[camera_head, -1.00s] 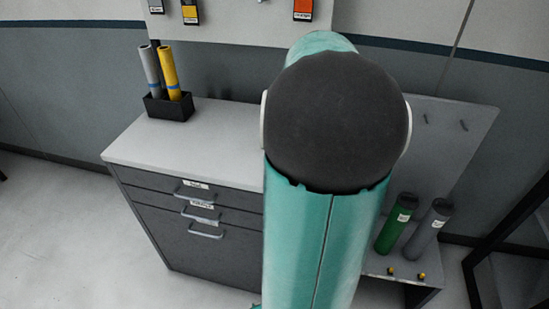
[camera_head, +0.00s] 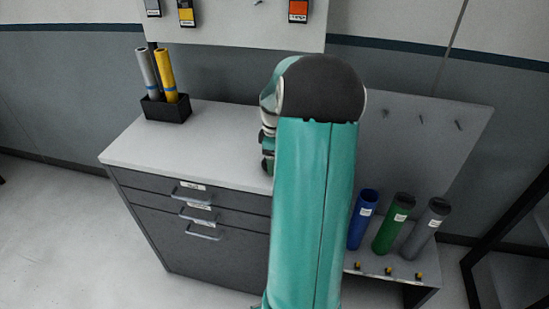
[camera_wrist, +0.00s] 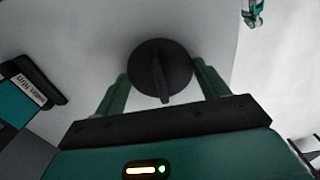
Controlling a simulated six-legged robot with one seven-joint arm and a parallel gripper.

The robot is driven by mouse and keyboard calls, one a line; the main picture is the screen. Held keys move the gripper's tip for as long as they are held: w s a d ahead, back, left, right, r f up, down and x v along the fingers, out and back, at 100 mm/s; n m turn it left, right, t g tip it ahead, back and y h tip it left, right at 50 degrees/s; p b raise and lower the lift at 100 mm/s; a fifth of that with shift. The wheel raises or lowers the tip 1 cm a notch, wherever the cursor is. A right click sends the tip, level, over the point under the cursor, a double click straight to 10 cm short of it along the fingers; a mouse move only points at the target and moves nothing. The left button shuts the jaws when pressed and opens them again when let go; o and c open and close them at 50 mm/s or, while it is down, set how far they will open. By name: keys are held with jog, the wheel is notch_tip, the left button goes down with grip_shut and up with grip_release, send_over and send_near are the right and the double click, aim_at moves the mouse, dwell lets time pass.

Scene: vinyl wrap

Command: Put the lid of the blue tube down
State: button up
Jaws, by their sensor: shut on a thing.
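The lid (camera_wrist: 150,58) is a black disc with a raised bar, seen in the wrist view between the two green fingers of my gripper (camera_wrist: 162,78). The gripper is shut on it, over a pale surface that looks like the cabinet top; I cannot tell whether the lid touches it. In the head view the blue tube (camera_head: 363,220) stands at the left of a row on the low shelf, its top open with no black cap. My arm hides most of the gripper and the lid there.
A green tube (camera_head: 391,228) and a grey tube (camera_head: 427,228), both black-capped, stand beside the blue one. The white cabinet top (camera_head: 215,140) is mostly clear. A black holder (camera_head: 166,108) with grey and yellow rolls stands at its back left. Drawer handles project in front.

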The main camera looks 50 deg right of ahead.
jog(key=shift+f, duration=0.15)
jog(key=o, duration=0.9)
jog(key=shift+o, duration=0.2)
jog(key=shift+w, duration=0.1)
notch_tip(320, 180, up, 12)
jog(key=w+a+r+h, duration=0.1)
jog(key=w+a+r, duration=0.1)
jog(key=a, duration=0.4)
jog(key=w+a+r, duration=0.1)
jog(key=a+r, duration=0.2)
jog(key=a, duration=0.3)
jog(key=s+a+m+t, duration=0.2)
jog(key=s+a, duration=0.3)
jog(key=a, duration=0.9)
jog(key=s+a+m+t+y, duration=0.1)
jog(key=s+a, duration=0.4)
jog(key=a, duration=1)
jog(key=m+t, duration=0.1)
jog(key=t, duration=0.1)
jog(key=shift+s+a+r+m+t, duration=0.2)
jog(key=shift+s+m+t, duration=0.1)
jog(key=shift+s, duration=0.05)
